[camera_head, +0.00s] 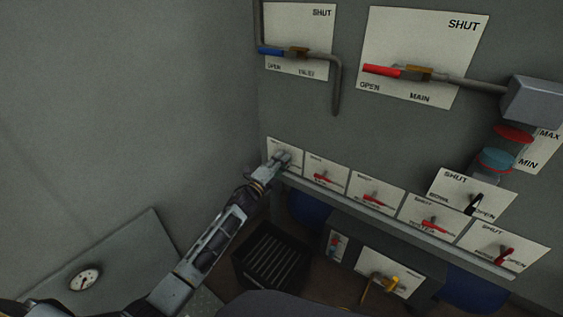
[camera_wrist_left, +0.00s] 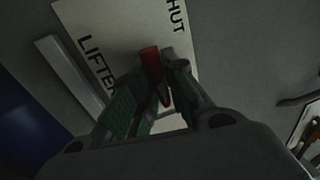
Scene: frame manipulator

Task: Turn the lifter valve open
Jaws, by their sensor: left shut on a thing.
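The lifter valve has a red handle (camera_wrist_left: 152,68) in front of a white plate (camera_wrist_left: 88,22) marked LIFTER and SHUT in the left wrist view. My left gripper (camera_wrist_left: 160,95) is shut on the red handle, with a finger on each side of it. In the head view the left gripper (camera_head: 279,158) covers most of the leftmost plate (camera_head: 293,169) in the lower row, and the handle is hidden there. My right gripper is not in view.
A row of plates with red handles (camera_head: 322,176) runs to the right along a ledge. Larger blue (camera_head: 271,51) and red (camera_head: 381,70) valve handles with pipes are above. A dark crate (camera_head: 271,256) is below. A grey wall is at the left.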

